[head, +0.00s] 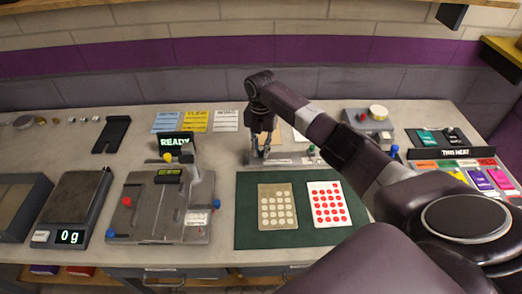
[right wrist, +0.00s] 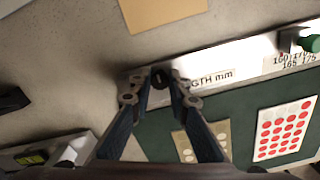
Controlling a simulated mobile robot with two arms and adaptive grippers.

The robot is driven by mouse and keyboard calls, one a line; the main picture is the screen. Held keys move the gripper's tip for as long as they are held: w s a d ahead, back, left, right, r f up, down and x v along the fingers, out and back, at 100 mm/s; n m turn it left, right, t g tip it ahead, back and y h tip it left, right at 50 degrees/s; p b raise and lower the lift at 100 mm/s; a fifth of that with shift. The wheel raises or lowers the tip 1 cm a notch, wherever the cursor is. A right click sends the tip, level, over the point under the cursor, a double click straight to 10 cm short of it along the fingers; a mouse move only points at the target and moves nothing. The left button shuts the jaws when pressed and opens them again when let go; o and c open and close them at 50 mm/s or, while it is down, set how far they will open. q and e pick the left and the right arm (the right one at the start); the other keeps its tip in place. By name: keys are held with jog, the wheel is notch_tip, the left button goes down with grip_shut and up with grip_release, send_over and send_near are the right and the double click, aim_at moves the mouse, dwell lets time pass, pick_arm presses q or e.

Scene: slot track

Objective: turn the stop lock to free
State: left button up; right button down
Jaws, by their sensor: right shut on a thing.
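A pale rail labelled "LENGTH mm" (head: 290,161) lies at the back edge of the green mat. It also shows in the right wrist view (right wrist: 250,70), with numbers at its right end. My right gripper (head: 263,153) points down at the rail's left part. In the right wrist view its fingers (right wrist: 160,80) are closed around a small dark knob (right wrist: 160,76), mostly hidden by the fingertips. A green knob (right wrist: 310,44) stands at the rail's right end, also in the head view (head: 311,149). I cannot tell which knob is the stop lock or read its setting. My left gripper is not in view.
The green mat (head: 245,215) holds a beige dotted card (head: 277,207) and a red-dotted card (head: 328,204). A grey fixture with a READY display (head: 175,144) stands left, beside a scale (head: 70,205). My right arm covers the right middle.

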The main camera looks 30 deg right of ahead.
aim_at(261, 152)
jog(key=shift+n, duration=0.4)
jog(key=c, duration=2.1)
grip_release()
notch_tip(261, 152, up, 12)
